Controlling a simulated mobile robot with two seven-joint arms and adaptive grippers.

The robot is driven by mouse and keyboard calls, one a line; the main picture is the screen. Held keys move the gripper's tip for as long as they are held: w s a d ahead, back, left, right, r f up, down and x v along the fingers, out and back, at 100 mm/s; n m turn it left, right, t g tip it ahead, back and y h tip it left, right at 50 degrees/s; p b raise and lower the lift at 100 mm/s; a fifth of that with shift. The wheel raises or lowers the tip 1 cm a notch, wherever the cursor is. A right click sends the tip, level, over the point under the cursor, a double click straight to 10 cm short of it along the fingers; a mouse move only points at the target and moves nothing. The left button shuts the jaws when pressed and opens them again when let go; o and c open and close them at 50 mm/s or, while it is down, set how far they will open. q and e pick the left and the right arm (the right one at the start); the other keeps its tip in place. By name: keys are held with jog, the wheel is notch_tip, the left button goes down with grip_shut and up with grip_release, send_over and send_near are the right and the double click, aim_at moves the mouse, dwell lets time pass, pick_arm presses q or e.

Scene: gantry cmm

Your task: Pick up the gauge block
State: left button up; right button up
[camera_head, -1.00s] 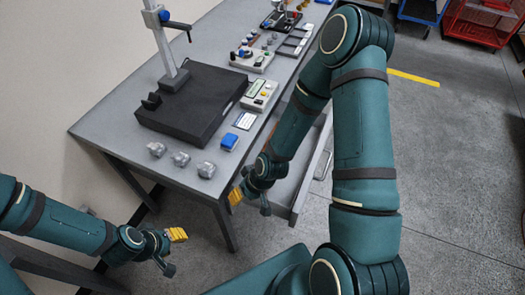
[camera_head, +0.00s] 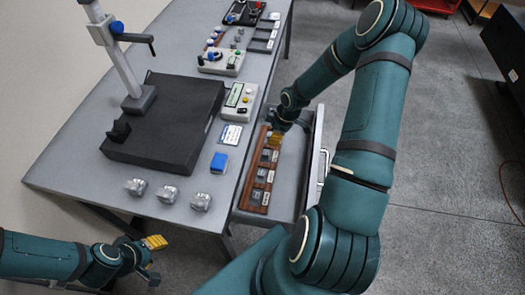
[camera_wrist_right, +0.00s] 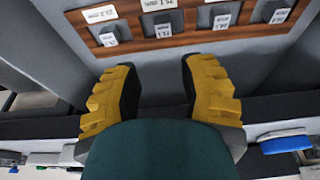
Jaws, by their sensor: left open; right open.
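Several small grey gauge blocks sit in a reddish-brown wooden rack (camera_head: 246,205) with white labels, inside the open drawer (camera_head: 287,192). In the right wrist view the blocks stand in a row along the rack (camera_wrist_right: 138,44), such as one grey block (camera_wrist_right: 222,9) near the top centre; the labels are too small to read surely. My right gripper (camera_head: 274,139) is over the rack's far end, partly hiding it. Its yellow fingers (camera_wrist_right: 158,88) are apart with nothing between them. My left gripper (camera_head: 153,246) is open and empty, low at the lower left, away from the table.
The grey table (camera_head: 80,165) holds a black plate with a stand (camera_head: 165,128), a blue block (camera_head: 219,162), a white card (camera_head: 231,134), a control box (camera_head: 238,100) and several metal pieces (camera_head: 168,194). The drawer's right wall and handle (camera_head: 322,170) lie close to my right arm.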

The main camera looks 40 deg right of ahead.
aim_at(266, 153)
jog(key=b+x, duration=0.1)
jog(key=x, duration=0.6)
jog(key=shift+s+a, duration=0.1)
jog(key=shift+s, duration=0.05)
jog(key=b+x, duration=0.1)
jog(key=x, duration=0.4)
jog(key=shift+s, duration=0.2)
pick_arm(q)
jog(key=shift+s+f, duration=0.25)
jog(key=shift+f, duration=0.3)
jog(key=shift+s+f, duration=0.25)
jog(key=shift+f, duration=0.25)
pick_arm(e)
grip_shut()
